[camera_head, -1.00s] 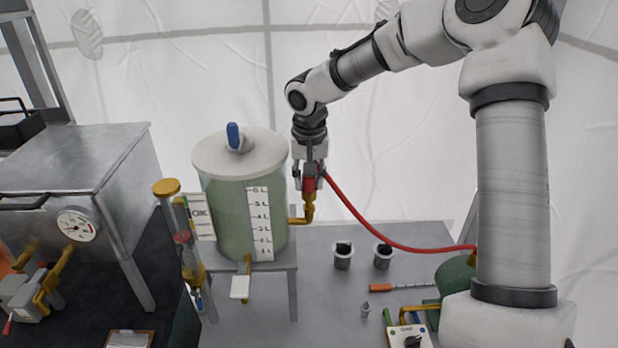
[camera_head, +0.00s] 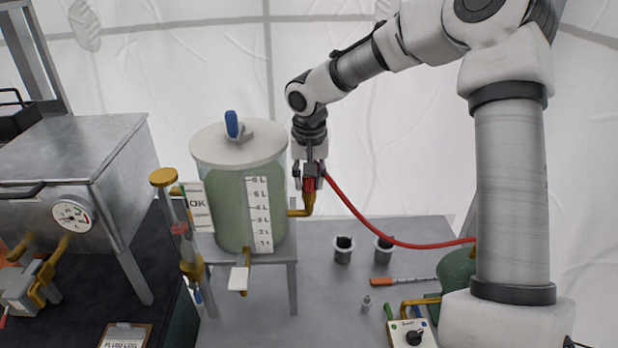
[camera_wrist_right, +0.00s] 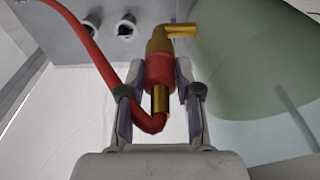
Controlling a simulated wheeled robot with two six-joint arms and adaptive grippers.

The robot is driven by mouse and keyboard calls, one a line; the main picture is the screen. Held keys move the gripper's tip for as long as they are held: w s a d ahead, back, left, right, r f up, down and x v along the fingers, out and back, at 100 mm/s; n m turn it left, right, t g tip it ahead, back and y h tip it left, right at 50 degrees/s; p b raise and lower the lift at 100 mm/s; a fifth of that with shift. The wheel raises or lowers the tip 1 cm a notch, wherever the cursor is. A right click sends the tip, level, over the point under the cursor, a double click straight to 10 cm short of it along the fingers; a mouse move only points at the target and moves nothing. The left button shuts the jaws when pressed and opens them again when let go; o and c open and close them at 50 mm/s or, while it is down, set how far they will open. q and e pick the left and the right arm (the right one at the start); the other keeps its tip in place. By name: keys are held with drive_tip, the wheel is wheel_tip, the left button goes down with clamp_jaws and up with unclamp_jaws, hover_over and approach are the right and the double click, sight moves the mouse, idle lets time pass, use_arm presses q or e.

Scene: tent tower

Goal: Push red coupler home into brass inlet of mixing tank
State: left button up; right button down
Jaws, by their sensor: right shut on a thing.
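The mixing tank (camera_head: 222,205) is a clear cylinder of green liquid with a white lid and a litre scale, on a metal stand. Its brass inlet (camera_head: 303,211) is an elbow that sticks out to the right and turns up. The red coupler (camera_head: 310,184) sits upright at the top of the elbow, with the red hose (camera_head: 360,222) leading from it. My right gripper (camera_head: 311,172) is shut on the coupler from above. In the wrist view the coupler (camera_wrist_right: 160,72) is between the fingers and touches the brass inlet (camera_wrist_right: 160,42); its seating depth is unclear. My left gripper is out of view.
Two small metal cups (camera_head: 343,249) stand on the grey bench right of the tank. An orange-handled tool (camera_head: 382,282), a green cylinder (camera_head: 456,272) and a switch box (camera_head: 412,335) are further right. A brass-capped sight tube (camera_head: 180,228) stands left of the tank.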

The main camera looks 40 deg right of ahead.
drive_tip(key=c, duration=0.7)
unclamp_jaws()
drive_tip(key=r, duration=0.4)
drive_tip(key=s+r, duration=0.1)
drive_tip(key=r, duration=0.3)
drive_tip(key=a+r, duration=0.1)
drive_tip(key=r, duration=0.2)
drive_tip(key=shift+s+a+r, duration=0.1)
drive_tip(key=shift+s+r, duration=0.05)
drive_tip(key=shift+r, duration=0.25)
drive_tip(key=shift+f, duration=0.1)
